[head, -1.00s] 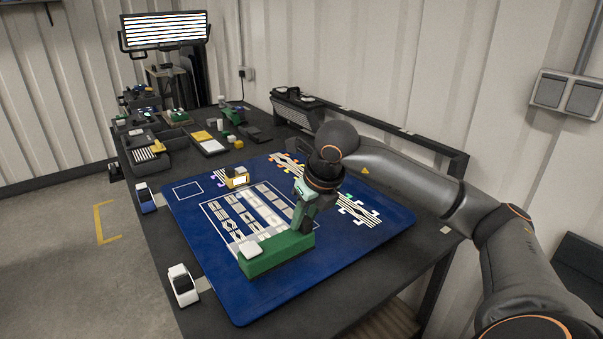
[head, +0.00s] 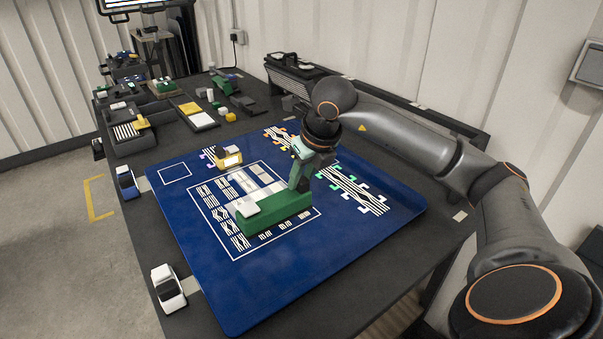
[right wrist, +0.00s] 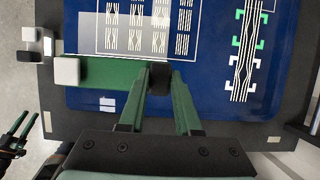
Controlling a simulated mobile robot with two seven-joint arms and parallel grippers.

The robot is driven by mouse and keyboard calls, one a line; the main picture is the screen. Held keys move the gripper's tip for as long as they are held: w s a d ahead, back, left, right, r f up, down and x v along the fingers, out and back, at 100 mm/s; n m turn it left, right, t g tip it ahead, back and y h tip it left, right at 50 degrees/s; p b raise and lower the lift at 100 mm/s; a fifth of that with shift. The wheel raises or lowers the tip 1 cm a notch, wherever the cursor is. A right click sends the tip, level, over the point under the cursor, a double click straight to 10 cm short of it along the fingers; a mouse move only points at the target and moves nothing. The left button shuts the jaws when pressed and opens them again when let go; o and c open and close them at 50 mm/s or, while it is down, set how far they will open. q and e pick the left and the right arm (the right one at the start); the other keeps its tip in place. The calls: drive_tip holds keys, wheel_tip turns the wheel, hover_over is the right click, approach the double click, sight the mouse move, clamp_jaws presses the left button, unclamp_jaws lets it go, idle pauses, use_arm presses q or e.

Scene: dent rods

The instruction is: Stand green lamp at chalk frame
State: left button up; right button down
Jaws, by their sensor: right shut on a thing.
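The green lamp, a long green block (head: 275,214) with a white square cap at its left end, is over the printed patterns on the blue mat. My right gripper (head: 298,182) is shut on its right end; the grip also shows in the right wrist view (right wrist: 159,78). I cannot tell whether the block touches the mat. A small empty white outlined rectangle (head: 175,173) lies at the mat's far left. A larger white outline (head: 236,259) surrounds the patterns. My left gripper (right wrist: 21,127) shows open and empty at the lower left of the right wrist view.
A yellow block (head: 228,158) with a white face stands on the blue mat (head: 290,290) behind the lamp. White-topped devices (head: 168,288) and (head: 126,182) sit along the table's left edge. Trays and small blocks fill the table's far end. The mat's near part is clear.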

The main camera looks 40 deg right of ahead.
sight(302, 204)
wheel_tip(302, 204, down, 6)
drive_tip(key=b, duration=0.4)
drive_tip(key=shift+r, duration=0.15)
drive_tip(key=shift+f+b, duration=0.85)
drive_tip(key=shift+b, duration=0.05)
drive_tip(key=shift+f+b, duration=0.6)
drive_tip(key=shift+f, duration=0.15)
drive_tip(key=shift+f+b, duration=0.3)
drive_tip(key=shift+f, duration=0.4)
drive_tip(key=shift+f+b, duration=0.45)
drive_tip(key=shift+b, duration=0.15)
drive_tip(key=c, duration=0.5)
unclamp_jaws()
